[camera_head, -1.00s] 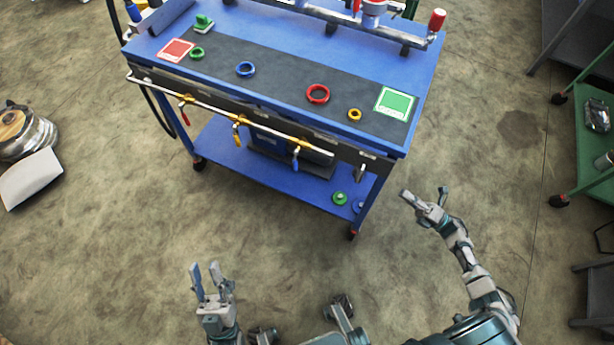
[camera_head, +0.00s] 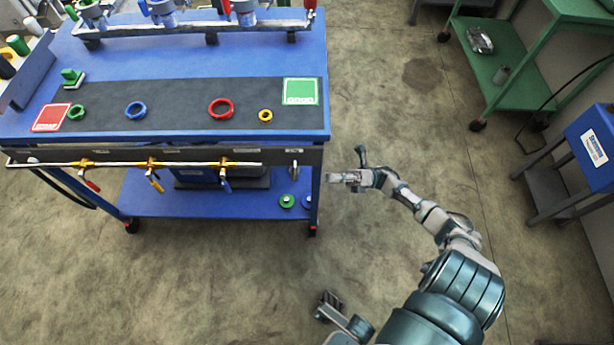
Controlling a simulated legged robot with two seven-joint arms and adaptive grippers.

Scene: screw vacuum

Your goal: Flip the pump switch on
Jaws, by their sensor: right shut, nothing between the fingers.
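The blue cart (camera_head: 180,45) has a dark front panel (camera_head: 130,155). A small grey lever-like piece (camera_head: 294,168) hangs at the panel's right end; it looks like the pump switch, but its on or off position is too small to tell. My right gripper (camera_head: 338,177) is shut and empty, just right of the cart's front right corner. It points left toward the lever with a small gap between them. A dark box (camera_head: 222,179), perhaps the pump, sits on the lower shelf, partly hidden by the panel.
A pipe with yellow valves (camera_head: 153,164) and coloured handles runs along the cart's front. Red, blue, green and yellow rings (camera_head: 221,108) lie on the dark top strip. A green cart (camera_head: 510,80) and a blue stool (camera_head: 590,150) stand at right. Floor between is clear.

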